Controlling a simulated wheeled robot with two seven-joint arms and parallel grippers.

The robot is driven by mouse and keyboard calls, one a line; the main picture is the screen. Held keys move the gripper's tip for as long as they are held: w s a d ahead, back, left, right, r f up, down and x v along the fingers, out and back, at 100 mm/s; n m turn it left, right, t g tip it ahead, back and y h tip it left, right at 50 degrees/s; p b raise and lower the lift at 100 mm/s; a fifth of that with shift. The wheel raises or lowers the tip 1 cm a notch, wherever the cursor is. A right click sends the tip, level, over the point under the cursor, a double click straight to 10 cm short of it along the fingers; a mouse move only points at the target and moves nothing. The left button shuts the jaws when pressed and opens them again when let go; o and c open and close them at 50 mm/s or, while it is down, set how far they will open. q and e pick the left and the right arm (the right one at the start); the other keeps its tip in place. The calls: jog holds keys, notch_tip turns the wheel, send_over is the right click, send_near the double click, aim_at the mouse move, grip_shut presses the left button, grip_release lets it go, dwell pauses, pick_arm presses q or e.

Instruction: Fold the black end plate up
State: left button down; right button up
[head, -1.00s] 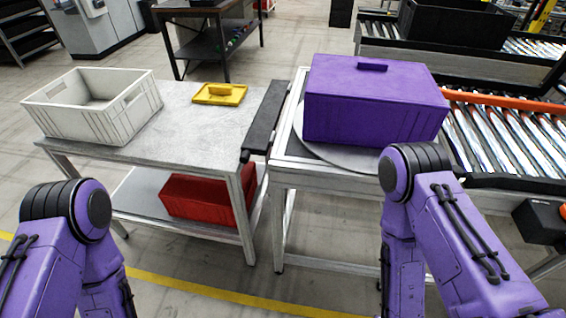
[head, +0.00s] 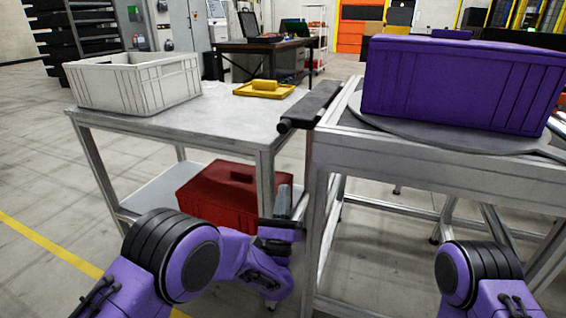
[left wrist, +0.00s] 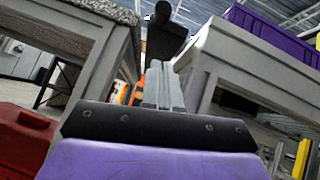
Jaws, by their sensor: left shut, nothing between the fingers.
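The black end plate (head: 312,104) is a long dark strip along the right edge of the left table, at about tabletop height, over the gap between the two tables. In the left wrist view its dark underside or end (left wrist: 165,42) shows above the fingers. My left gripper (head: 283,202) is low in the gap, below the plate and apart from it, with its fingers pointing up. In the left wrist view the fingers (left wrist: 161,85) are together with nothing between them. My right gripper is out of view.
The right table (head: 420,160) holds a purple box (head: 460,85) on a grey disc. Table legs flank my left gripper closely.

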aim_at(284, 133)
pick_arm(q)
jog(key=s+a+r+x, duration=0.1)
jog(key=r+x, duration=0.1)
jog(key=x, duration=0.9)
jog(key=shift+s, duration=0.2)
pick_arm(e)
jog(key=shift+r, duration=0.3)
pick_arm(q)
jog(key=shift+a+r+m, duration=0.2)
jog(key=shift+a+m, duration=0.05)
jog(key=shift+m, duration=0.05)
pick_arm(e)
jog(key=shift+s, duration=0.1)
pick_arm(q)
jog(key=shift+m+h, duration=0.5)
jog(key=shift+r, duration=0.1)
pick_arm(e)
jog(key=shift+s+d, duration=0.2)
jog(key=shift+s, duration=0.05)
